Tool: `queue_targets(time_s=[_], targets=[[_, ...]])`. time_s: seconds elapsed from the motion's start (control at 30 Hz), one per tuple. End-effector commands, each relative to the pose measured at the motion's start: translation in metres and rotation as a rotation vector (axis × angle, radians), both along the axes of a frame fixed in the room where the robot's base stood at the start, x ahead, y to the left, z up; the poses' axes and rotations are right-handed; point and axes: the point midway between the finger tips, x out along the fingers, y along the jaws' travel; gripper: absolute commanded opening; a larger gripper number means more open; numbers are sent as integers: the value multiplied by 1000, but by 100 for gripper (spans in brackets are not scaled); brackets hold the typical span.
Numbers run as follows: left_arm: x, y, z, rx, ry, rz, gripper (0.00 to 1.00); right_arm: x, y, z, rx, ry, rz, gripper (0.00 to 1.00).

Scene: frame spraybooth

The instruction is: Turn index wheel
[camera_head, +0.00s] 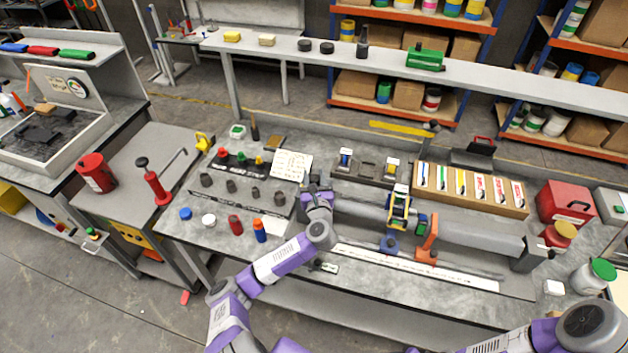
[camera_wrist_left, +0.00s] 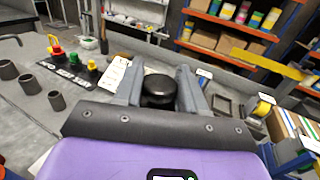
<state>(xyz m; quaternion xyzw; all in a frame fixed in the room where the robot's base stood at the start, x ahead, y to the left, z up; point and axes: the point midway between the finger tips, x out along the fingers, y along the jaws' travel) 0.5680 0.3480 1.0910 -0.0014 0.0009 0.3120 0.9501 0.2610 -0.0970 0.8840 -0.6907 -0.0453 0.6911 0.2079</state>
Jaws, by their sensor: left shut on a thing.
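The index wheel, a dark round knob (camera_wrist_left: 158,88), sits between the two grey fingers of my left gripper (camera_wrist_left: 157,80) in the left wrist view. The fingers are shut on its sides. In the head view my left gripper (camera_head: 317,190) is at the left end of the long grey tube (camera_head: 460,232) on the bench, and it hides the wheel there. A yellow and blue clamp (camera_head: 399,212) sits around the tube to the right. My right arm comes in at the bottom right, but its gripper is out of the picture.
Left of my left gripper stand several dark cups (camera_head: 231,186) and a panel with coloured buttons (camera_head: 240,158). An orange clamp (camera_head: 428,240) and a box of cards (camera_head: 470,188) are on the right.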

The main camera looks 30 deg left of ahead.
Motion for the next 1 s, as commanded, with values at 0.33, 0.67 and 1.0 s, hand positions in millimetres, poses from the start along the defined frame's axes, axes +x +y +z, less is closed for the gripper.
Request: queue_targets(time_s=[0.33,0.67,1.0], targets=[[2,-2,3,7,-8,324,9,0,0,-18,0,0,0,55],[1,-1,3,5,-10,577,9,0,0,-37,0,0,0,55],[1,0,4,5,-9,706,9,0,0,-48,0,0,0,55]])
